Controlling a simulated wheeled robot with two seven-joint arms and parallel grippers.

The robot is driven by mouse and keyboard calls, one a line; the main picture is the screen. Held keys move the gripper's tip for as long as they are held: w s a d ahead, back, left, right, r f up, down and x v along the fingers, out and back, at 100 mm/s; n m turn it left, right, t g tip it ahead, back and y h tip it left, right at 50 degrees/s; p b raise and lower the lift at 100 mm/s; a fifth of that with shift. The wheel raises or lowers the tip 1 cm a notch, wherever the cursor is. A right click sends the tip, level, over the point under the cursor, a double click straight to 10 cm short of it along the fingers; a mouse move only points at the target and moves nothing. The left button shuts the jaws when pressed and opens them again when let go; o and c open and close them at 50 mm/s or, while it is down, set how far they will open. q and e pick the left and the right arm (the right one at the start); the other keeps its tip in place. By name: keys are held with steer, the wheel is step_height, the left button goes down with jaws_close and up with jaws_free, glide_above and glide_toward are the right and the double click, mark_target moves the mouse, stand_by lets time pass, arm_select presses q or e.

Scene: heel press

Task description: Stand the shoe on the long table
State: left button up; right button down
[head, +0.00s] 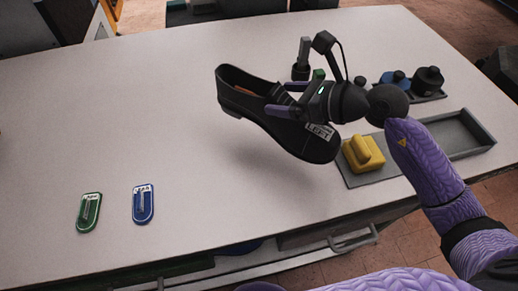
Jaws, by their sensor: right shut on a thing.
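A black shoe (256,109) with a white label reading "LEFT" near its toe is in the middle of the head view. My right gripper (281,98) is shut on the shoe at its opening, coming in from the right. The shoe is tilted, with its heel at the upper left and its toe at the lower right. It appears held above the long white table (180,110), with a soft shadow under it. My left gripper is not in view.
A grey tray (470,128) at the right holds a yellow block (362,154) close to the shoe's toe. Dark round items (428,80) stand on a small tray behind my right arm. A green tag (89,212) and a blue tag (143,204) lie at the front left. The left and middle tabletop is mostly clear.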

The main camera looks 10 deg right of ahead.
mark_target(339, 141)
step_height(339, 141, down, 10)
steer(key=b, duration=0.2)
steer(key=shift+d+r+b, duration=0.1)
steer(key=shift+d+b, duration=0.05)
steer(key=shift+b, duration=0.2)
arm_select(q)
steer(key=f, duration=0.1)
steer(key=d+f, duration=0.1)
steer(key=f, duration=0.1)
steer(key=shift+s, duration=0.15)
arm_select(e)
steer(key=shift+r, duration=0.1)
steer(key=shift+c, duration=0.7)
jaws_free()
steer(key=shift+f, duration=0.2)
steer(key=shift+o, duration=0.7)
steer(key=shift+r, duration=0.3)
steer(key=v, duration=1.2)
steer(key=shift+f, duration=0.1)
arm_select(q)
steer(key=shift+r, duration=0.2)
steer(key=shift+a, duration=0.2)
